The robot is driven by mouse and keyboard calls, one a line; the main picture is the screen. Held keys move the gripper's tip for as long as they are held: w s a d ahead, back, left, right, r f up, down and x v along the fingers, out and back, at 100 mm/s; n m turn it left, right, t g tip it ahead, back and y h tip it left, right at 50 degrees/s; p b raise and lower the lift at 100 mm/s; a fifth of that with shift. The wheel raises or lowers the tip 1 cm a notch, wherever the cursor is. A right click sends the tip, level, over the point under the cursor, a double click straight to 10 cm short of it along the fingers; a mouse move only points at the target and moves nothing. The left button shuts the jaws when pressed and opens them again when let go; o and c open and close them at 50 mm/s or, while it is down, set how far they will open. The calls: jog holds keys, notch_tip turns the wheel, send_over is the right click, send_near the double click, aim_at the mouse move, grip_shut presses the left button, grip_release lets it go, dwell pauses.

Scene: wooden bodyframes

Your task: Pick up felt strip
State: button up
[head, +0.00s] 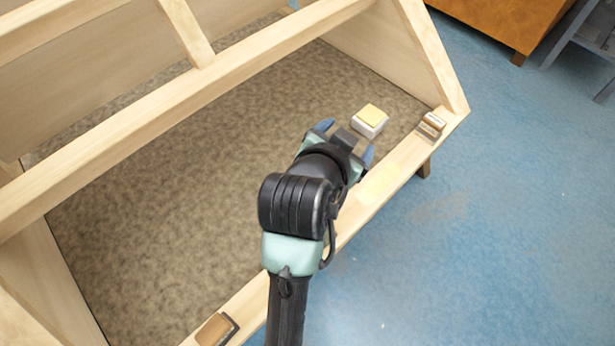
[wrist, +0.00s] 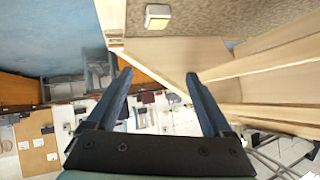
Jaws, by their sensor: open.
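I cannot tell for sure which thing is the felt strip. A small white block with a pale yellow top (head: 370,117) sits on the brown speckled panel inside the wooden frame, and also shows at the top of the wrist view (wrist: 157,16). A flat pale yellow patch (head: 374,184) lies on the frame's front rail, just right of my gripper; it may be a strip. My gripper (head: 347,140) is open, with its blue fingers apart and nothing between them, also in the wrist view (wrist: 158,76). It is over the panel near the front rail, short of the white block.
The wooden frame (head: 120,110) has raised rails and a slanted right side. A brown-and-white block (head: 431,125) sits at the rail's right corner, and a brown block (head: 214,330) at its near end. The panel's middle is bare. Blue floor (head: 480,230) lies right.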

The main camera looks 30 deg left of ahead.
jog(key=s+f+m+g+h+p, duration=0.1)
jog(key=s+f+g+p, duration=0.3)
jog(key=s, duration=0.4)
jog(key=s+f+g+h+p, duration=0.1)
jog(key=s+f+g+p, duration=0.2)
jog(key=s+p, duration=0.3)
jog(key=x, duration=0.2)
jog(key=s+b+x, duration=0.1)
jog(key=x, duration=0.4)
jog(key=shift+s+a+f, duration=0.15)
jog(key=shift+a+f, duration=0.15)
jog(key=shift+a, duration=0.05)
jog(key=shift+b+x, duration=0.5)
jog(key=shift+x, duration=2.25)
jog(key=shift+a+f, duration=0.2)
